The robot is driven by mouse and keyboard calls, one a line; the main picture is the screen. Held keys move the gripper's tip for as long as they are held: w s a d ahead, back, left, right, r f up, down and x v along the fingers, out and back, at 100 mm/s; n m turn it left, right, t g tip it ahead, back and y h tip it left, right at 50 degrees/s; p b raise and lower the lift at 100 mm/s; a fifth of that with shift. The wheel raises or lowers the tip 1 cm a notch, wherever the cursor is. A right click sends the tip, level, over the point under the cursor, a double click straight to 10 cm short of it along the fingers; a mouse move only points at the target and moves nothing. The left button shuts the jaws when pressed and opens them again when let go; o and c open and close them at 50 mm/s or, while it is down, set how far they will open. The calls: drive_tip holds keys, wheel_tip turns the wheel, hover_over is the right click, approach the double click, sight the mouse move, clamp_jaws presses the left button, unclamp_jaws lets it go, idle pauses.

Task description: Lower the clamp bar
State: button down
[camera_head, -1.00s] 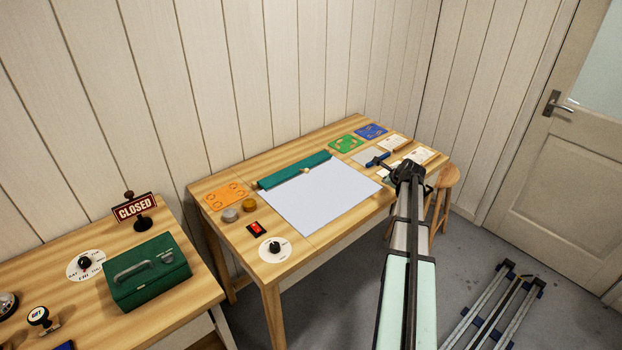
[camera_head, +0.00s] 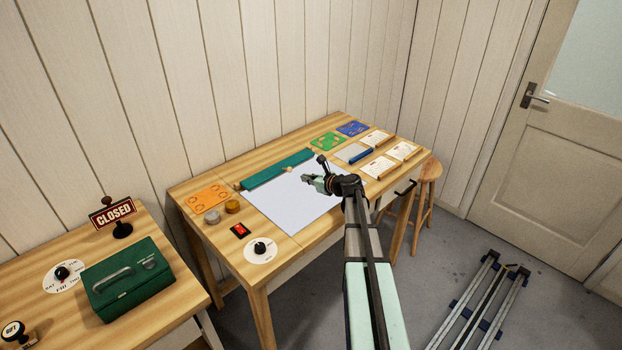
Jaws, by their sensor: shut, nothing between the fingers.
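The clamp bar (camera_head: 268,173) is a long teal bar along the back edge of a white sheet (camera_head: 285,208) on the wooden table. A small pale knob (camera_head: 289,169) sits near the middle of its front edge. I cannot tell from this distance how far the bar stands off the sheet. My gripper (camera_head: 305,177) is shut and empty. In the picture it is above the sheet, just right of the knob and apart from it. My arm covers the sheet's right part.
Orange (camera_head: 208,199), green (camera_head: 328,141) and blue (camera_head: 352,128) patterned cards lie on the table. A red switch (camera_head: 240,230) and a dial (camera_head: 260,248) sit at the front left. A stool (camera_head: 430,170) stands right. A green box (camera_head: 128,277) is on the left table.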

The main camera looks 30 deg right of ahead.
sight(297, 182)
drive_tip(key=shift+p+x, duration=0.8)
drive_tip(key=shift+x, duration=2.3)
drive_tip(key=shift+w+a+r+p, duration=0.1)
drive_tip(key=shift+w+r+p, duration=0.05)
drive_tip(key=shift+r, duration=0.35)
drive_tip(key=shift+w+a+r+p, duration=0.1)
drive_tip(key=shift+w+r+p, duration=0.05)
drive_tip(key=shift+r, duration=0.3)
drive_tip(key=shift+f, duration=0.1)
